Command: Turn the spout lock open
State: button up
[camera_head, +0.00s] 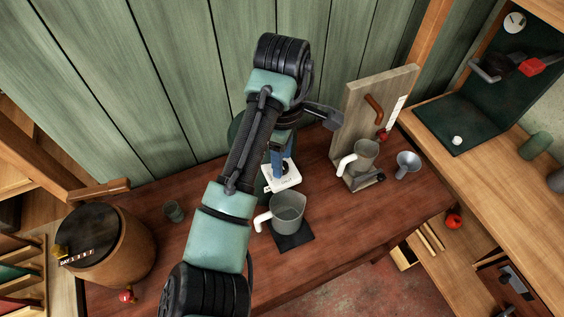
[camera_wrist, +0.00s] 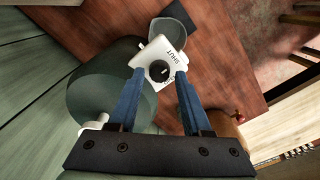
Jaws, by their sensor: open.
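The spout lock is a round black knob (camera_wrist: 159,71) on a white plate (camera_wrist: 152,53); "SHUT" is printed on the plate beside the knob, and another marking is partly hidden. The white plate shows in the head view (camera_head: 286,181), with the knob unclear there. My gripper (camera_wrist: 159,76) has its two blue fingers apart, one on each side of the knob, with visible gaps to it. In the head view my gripper (camera_head: 280,166) points down over the plate. A dark green rounded vessel (camera_wrist: 100,85) stands beside the plate, mostly hidden by my arm in the head view.
A grey jug (camera_head: 288,206) with a white handle stands on a dark mat (camera_head: 294,242) just in front of the plate. Another jug (camera_head: 365,152), an upright board (camera_head: 358,105) and a funnel (camera_head: 408,161) are to the right. A barrel (camera_head: 130,260) is at left.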

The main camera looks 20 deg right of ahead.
jog(key=shift+f, duration=0.6)
grip_shut()
